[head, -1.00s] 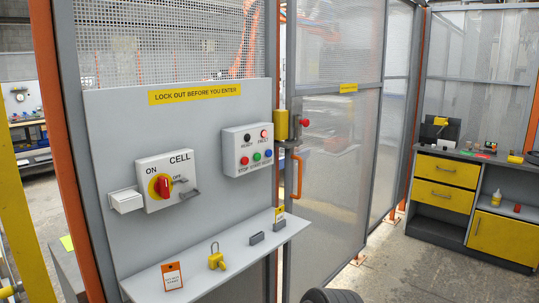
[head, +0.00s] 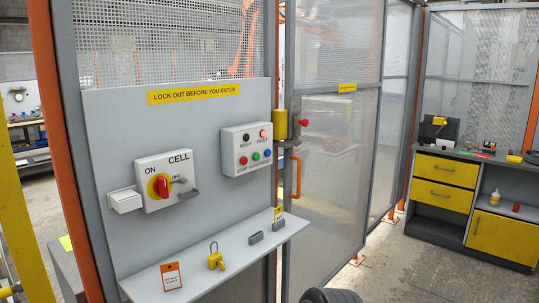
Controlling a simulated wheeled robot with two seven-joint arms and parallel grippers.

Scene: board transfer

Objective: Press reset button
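A light grey control box (head: 247,149) is fixed to the grey panel in the head view. A blue button (head: 267,153) is at the right end of its lower row, where the small label appears to read RESET. A green button (head: 256,156) and a red button (head: 243,161) sit to its left. Above them are a black round lamp (head: 246,138) and a red one (head: 262,133), labelled READY and FAULT.
A CELL switch box (head: 152,194) with a red handle (head: 162,186) is left of the control box. Below, a shelf (head: 200,271) juts out, holding a yellow padlock (head: 215,261), an orange tag (head: 171,276) and small grey blocks. A mesh door (head: 335,170) with an orange handle stands right.

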